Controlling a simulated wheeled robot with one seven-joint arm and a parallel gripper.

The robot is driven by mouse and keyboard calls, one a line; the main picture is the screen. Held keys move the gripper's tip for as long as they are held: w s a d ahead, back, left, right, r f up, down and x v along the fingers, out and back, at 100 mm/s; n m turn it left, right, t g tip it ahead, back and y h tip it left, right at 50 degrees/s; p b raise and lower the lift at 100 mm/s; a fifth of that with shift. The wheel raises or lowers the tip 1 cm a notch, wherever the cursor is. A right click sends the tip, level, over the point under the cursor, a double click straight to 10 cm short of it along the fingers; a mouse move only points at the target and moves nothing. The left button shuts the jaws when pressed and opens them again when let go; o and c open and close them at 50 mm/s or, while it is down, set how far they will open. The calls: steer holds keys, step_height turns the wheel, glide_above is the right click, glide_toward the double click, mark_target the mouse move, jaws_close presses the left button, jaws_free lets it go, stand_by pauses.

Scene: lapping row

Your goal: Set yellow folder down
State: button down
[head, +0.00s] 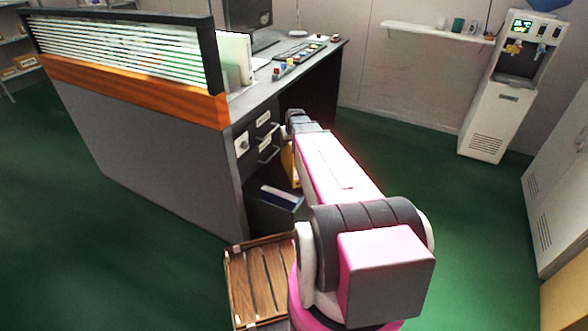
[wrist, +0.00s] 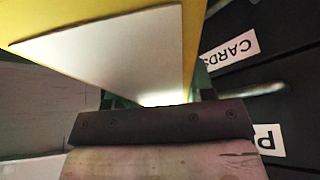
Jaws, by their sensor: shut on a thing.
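The yellow folder (wrist: 192,30) fills the upper part of the wrist view, with a white sheet or label (wrist: 115,52) on its face. My gripper (wrist: 158,100) is shut on the folder's near edge. In the head view a strip of the yellow folder (head: 289,165) shows beside my arm, in front of the desk's drawer side. My gripper (head: 296,120) is mostly hidden there by my own wrist. The folder's far end and whatever is beneath it are hidden.
The desk (head: 170,150) has labelled drawers (head: 266,137) with handles close to my gripper. A water dispenser (head: 497,115) stands at the back right. Green floor is free between.

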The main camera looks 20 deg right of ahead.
steer(key=f, duration=0.5)
steer(key=w+d+f, duration=0.1)
steer(key=f, duration=0.5)
steer(key=w+d+f, duration=0.1)
steer(key=f, duration=0.5)
steer(key=shift+f, duration=0.1)
step_height(320, 180, down, 8)
steer(key=shift+r, duration=0.25)
steer(key=shift+f, duration=0.6)
steer(key=shift+c, duration=2.1)
jaws_free()
steer(key=shift+r, duration=0.1)
